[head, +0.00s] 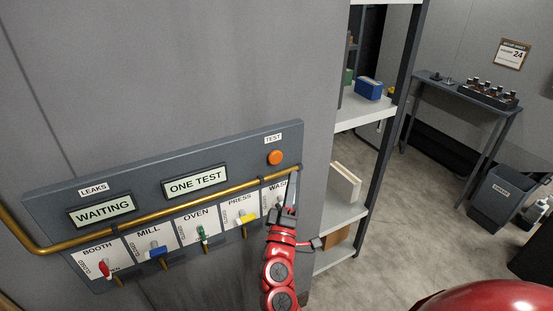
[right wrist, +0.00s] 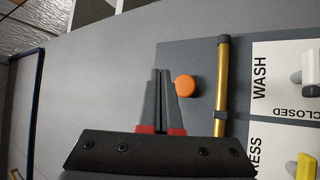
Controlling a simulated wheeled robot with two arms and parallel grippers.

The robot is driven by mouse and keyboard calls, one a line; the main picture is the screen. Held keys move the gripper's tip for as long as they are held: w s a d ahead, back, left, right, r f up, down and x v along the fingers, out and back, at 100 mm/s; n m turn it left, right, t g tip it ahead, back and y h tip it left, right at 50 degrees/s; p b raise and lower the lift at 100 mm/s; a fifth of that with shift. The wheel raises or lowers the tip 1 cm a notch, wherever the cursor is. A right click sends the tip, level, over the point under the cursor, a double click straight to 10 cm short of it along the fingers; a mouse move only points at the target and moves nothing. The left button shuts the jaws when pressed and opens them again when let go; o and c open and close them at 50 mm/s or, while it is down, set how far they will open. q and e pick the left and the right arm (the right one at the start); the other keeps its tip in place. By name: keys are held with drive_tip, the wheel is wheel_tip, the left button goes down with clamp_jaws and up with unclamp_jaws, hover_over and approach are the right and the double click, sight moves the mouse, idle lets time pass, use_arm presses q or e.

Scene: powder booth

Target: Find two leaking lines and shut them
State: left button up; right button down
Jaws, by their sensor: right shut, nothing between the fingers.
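A grey panel (head: 60,200) on the wall bears a LEAKS display (head: 102,211) reading WAITING and a second display (head: 195,181) reading ONE TEST. An orange TEST button (head: 275,157) is at its upper right. Below, the red BOOTH handle (head: 104,268) and green OVEN handle (head: 202,233) point roughly downward. The blue MILL handle (head: 158,252) and yellow PRESS handle (head: 247,216) lie crosswise. The white WASH handle (right wrist: 308,68) lies crosswise near CLOSED; my right arm hides it in the head view. My right gripper (right wrist: 161,75) is shut and empty, its tips beside the button (right wrist: 185,86). My left gripper is out of view.
A brass pipe (head: 155,217) runs across the panel. Right of it stands a shelf unit (head: 342,212) with a blue box (head: 369,88). A table (head: 459,94) with several bottles and a grey bin (head: 497,198) stand farther back. The floor between is clear.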

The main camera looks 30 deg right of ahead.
sight(279, 154)
drive_tip(key=shift+w+a+b, duration=0.1)
drive_tip(key=shift+w+b, duration=0.75)
drive_tip(key=shift+w, duration=2.1)
drive_tip(key=shift+f, duration=0.1)
drive_tip(key=shift+w+b, duration=0.4)
drive_tip(key=shift+w+b, duration=0.4)
drive_tip(key=shift+w, duration=0.05)
idle(0.5)
drive_tip(key=shift+s, duration=0.9)
